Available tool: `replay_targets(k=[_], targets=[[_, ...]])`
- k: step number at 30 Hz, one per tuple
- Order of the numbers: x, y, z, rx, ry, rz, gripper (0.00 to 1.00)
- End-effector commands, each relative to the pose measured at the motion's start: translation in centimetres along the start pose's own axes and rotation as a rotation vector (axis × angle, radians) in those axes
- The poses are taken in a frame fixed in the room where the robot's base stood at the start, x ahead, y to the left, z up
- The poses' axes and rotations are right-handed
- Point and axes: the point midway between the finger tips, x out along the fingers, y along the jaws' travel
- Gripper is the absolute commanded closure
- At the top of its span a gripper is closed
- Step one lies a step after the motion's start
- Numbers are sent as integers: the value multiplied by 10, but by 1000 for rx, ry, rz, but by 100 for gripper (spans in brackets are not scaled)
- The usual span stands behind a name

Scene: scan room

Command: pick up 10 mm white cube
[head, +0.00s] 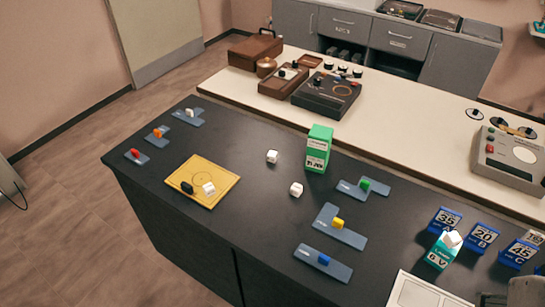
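Several small white cubes are in the head view, and I cannot tell which is the 10 mm one. One white cube (272,156) lies on the dark table left of the tall green box (318,150). A second white cube (296,189) lies on the table nearer to me, below that box. A third white cube (208,188) is on the yellow board (218,201), beside a small black piece (187,188). A fourth white cube (452,239) sits tilted on top of a teal box (440,256). My gripper is not in view.
Grey-blue holders with coloured pieces stand at the left (188,117) and middle right (340,233). Blue numbered blocks (483,236) stand at the right. A white sheet (425,294) lies at the front edge. The dark table (245,220) is clear between these. A pale bench with devices (327,93) runs behind.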

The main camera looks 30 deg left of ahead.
Motion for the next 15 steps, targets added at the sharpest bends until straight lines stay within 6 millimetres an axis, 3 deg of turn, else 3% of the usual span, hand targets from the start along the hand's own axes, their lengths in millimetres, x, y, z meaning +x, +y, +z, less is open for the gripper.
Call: replay_targets(k=[15], targets=[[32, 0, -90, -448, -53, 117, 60]])
